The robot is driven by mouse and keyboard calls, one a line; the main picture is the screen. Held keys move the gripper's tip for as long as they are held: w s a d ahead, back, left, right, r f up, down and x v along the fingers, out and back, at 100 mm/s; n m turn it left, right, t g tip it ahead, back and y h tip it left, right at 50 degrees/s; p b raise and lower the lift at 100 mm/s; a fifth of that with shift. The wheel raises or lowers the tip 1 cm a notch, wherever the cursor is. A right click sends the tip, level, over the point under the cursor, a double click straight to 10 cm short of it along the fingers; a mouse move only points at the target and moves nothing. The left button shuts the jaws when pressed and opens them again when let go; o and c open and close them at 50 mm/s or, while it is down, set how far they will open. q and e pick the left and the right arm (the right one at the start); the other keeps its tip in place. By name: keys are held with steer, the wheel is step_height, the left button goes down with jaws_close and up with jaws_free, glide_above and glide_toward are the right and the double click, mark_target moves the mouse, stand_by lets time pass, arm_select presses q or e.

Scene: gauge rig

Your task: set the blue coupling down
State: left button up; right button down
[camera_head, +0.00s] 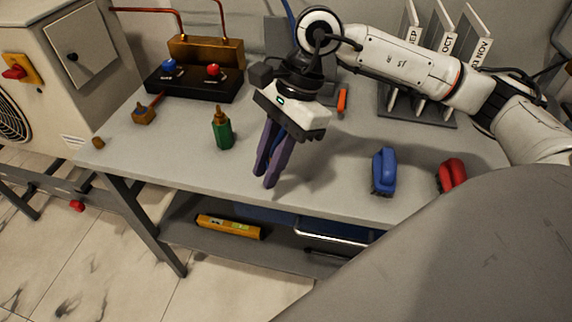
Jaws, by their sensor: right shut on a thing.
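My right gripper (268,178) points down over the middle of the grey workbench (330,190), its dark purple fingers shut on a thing. Only a small strip of blue (277,160) shows between the fingers, and I take it to be the blue coupling. The fingers hide most of it, and I cannot tell whether it touches the bench top. My left gripper is not in view.
A green bottle (222,130) stands left of the gripper. A blue brush-like object (384,170) and a red one (451,174) stand to the right. A black box (195,83) with blue and red knobs is at the back left. The bench's front edge is close.

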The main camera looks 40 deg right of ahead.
steer(key=w+d+r+m+t+h+p, duration=0.15)
steer(key=d+r+m+t, duration=0.25)
steer(key=m, duration=0.7)
steer(key=m+h, duration=0.1)
steer(key=m, duration=0.1)
glide_above(281, 178)
step_height(281, 178, down, 5)
steer(key=shift+d+r, duration=0.1)
steer(key=shift+f, duration=2.25)
steer(key=shift+f+b, duration=0.15)
steer(key=shift+b, duration=0.3)
steer(key=c, duration=1.6)
jaws_free()
steer(key=shift+c, duration=0.2)
